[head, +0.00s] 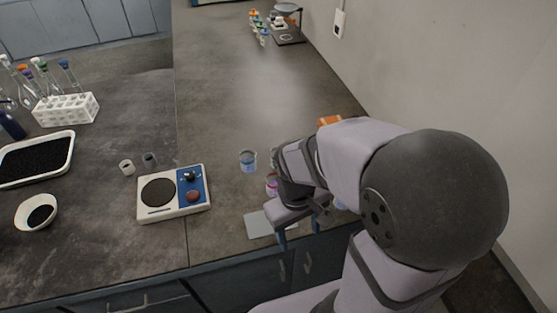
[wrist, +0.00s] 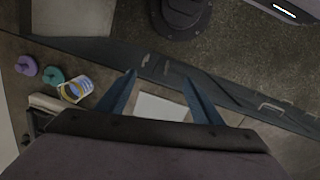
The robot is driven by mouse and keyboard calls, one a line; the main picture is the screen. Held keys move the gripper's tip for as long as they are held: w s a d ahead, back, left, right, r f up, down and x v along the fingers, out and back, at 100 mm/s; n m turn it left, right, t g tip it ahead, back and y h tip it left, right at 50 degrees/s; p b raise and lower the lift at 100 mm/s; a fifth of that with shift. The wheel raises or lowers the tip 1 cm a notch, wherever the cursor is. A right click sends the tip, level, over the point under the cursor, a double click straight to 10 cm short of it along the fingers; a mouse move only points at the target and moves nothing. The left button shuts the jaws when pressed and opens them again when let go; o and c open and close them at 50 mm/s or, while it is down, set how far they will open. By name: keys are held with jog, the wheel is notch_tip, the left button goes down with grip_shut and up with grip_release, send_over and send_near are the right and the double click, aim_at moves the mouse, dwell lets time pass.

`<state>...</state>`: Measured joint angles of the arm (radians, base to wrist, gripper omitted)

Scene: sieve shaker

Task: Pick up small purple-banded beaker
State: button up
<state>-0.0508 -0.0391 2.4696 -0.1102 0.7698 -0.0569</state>
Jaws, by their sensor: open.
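The small purple-banded beaker (head: 271,184) stands on the dark counter in the head view. It is clear with a magenta-purple band, and my arm partly covers its right side. My gripper (head: 299,231) is just in front of it and to its right, near the counter's front edge. Its two blue fingers are apart, with nothing seen between them. In the wrist view, my gripper (wrist: 160,76) is open above the counter edge, and I cannot make out the purple-banded beaker there.
A blue-banded beaker (head: 248,161) stands behind and left of it. A pale square plate (head: 258,225) lies at the front edge and also shows in the wrist view (wrist: 160,108). A hotplate (head: 173,194) is to the left. The back counter is mostly clear.

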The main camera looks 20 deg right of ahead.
jog(key=w+f+n+t+h, duration=0.1)
jog(key=w+f+n+h, duration=0.2)
jog(key=w+n+h, duration=0.85)
jog(key=w+a+n+t, duration=0.3)
jog(key=w+n, duration=0.2)
jog(key=w, duration=0.3)
jog(key=w+a+n+t, duration=0.3)
jog(key=w+a+n, duration=0.15)
jog(key=w, duration=0.35)
jog(key=shift+s+f+p+x, duration=0.15)
jog(key=shift+p+x, duration=0.3)
jog(key=shift+x, duration=1.7)
jog(key=shift+s+f+p+x, duration=0.1)
jog(key=shift+p+x, duration=0.3)
jog(key=shift+x, duration=1.75)
jog(key=shift+f+p+x, duration=0.15)
jog(key=shift+p+x, duration=0.3)
jog(key=shift+x, duration=1.65)
jog(key=c, duration=1.2)
